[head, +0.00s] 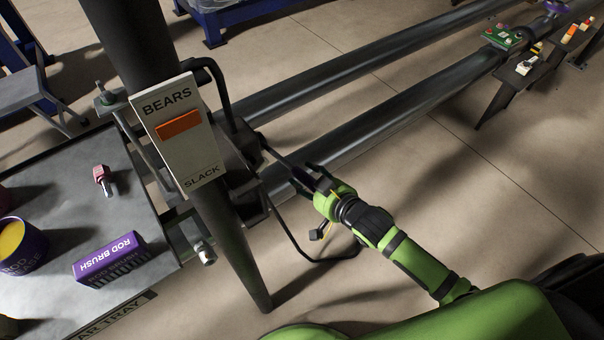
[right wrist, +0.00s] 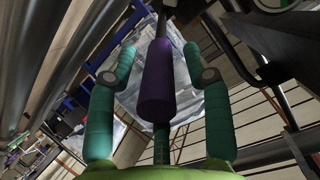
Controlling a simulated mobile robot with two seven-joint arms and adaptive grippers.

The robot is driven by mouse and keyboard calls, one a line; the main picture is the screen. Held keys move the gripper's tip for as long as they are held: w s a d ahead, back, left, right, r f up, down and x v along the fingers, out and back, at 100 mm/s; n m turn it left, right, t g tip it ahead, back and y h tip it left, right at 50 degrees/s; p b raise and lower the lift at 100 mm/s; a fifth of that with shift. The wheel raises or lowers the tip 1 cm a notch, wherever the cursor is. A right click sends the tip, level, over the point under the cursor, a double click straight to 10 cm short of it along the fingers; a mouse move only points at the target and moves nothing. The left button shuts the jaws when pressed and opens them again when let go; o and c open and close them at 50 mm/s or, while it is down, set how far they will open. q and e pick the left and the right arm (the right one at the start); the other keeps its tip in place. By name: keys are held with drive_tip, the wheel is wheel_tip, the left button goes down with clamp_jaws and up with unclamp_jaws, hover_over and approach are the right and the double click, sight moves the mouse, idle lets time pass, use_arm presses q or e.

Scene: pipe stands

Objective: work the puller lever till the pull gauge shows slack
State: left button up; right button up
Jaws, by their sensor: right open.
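The pull gauge (head: 180,128) is a white plate on the dark post, marked BEARS at the top and SLACK at the bottom. Its orange indicator (head: 179,126) sits between the words, nearer BEARS. The puller lever (head: 279,159) is a thin dark rod slanting down and right from the puller beside the post. My right gripper (head: 310,179) is at the lever's outer end. In the right wrist view, the lever's purple grip (right wrist: 157,82) stands between the open fingers of my right gripper (right wrist: 158,62), with gaps on both sides. My left gripper is out of view.
A grey tray table (head: 95,225) at left holds a purple ROD BRUSH box (head: 110,257), a round tub (head: 20,247) and a reddish fitting (head: 103,177). Long dark pipes (head: 400,110) run behind my right gripper. A black hose (head: 300,250) loops below it.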

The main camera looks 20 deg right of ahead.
drive_tip(key=shift+x, duration=1.1)
drive_tip(key=shift+w+f, duration=0.1)
drive_tip(key=shift+w, duration=0.05)
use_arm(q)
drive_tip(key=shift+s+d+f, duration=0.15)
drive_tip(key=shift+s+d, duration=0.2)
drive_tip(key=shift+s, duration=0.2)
use_arm(e)
clamp_jaws()
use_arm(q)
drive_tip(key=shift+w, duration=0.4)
use_arm(e)
drive_tip(key=shift+f, duration=0.1)
